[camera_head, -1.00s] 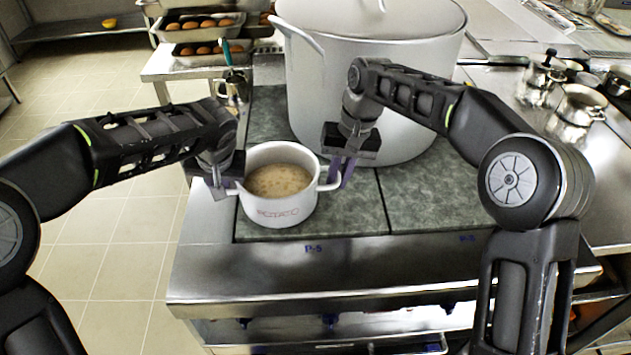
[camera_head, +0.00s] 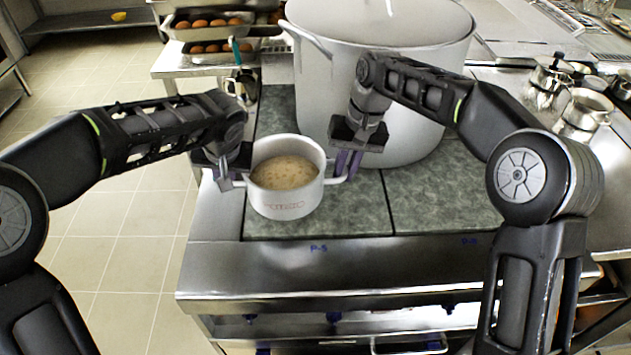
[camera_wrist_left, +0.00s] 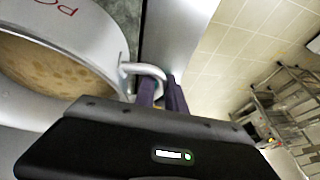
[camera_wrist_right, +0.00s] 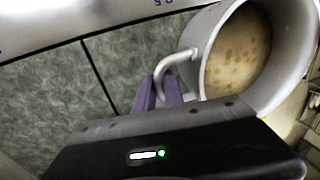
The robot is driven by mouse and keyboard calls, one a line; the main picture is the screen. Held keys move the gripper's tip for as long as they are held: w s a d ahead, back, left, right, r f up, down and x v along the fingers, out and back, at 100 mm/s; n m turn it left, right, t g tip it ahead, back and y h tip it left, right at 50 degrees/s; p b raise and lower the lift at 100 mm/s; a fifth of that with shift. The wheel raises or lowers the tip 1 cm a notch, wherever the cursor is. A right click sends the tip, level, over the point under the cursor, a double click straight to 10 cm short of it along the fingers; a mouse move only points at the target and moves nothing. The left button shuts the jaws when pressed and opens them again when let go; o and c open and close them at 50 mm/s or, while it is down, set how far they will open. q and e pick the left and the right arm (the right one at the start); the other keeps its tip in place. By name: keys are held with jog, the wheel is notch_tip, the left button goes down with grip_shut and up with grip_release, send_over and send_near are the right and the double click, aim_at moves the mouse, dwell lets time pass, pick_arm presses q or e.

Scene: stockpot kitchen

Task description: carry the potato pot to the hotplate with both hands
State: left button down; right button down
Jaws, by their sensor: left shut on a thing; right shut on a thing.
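The potato pot (camera_head: 285,203) is a small white pot with red lettering and a yellowish-brown filling. It is upright over the left part of the green-grey hotplate (camera_head: 345,212); I cannot tell whether it touches it. My left gripper (camera_head: 224,178) is shut on its left handle, seen in the left wrist view (camera_wrist_left: 150,70). My right gripper (camera_head: 347,165) is shut on its right handle, seen in the right wrist view (camera_wrist_right: 176,62). The pot's body also shows in the left wrist view (camera_wrist_left: 95,35) and in the right wrist view (camera_wrist_right: 205,32).
A large lidded stockpot (camera_head: 390,110) stands close behind my right gripper. Trays of brown round items (camera_head: 215,32) are at the back left. Small metal pots (camera_head: 583,112) stand at the right. Open floor (camera_head: 135,215) lies left of the stove.

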pick_arm(q)
jog(key=shift+a+f, duration=0.15)
jog(key=shift+a, duration=0.25)
pick_arm(e)
jog(key=shift+w+d+f, duration=0.1)
jog(key=shift+d+f, duration=0.1)
jog(key=shift+d, duration=0.2)
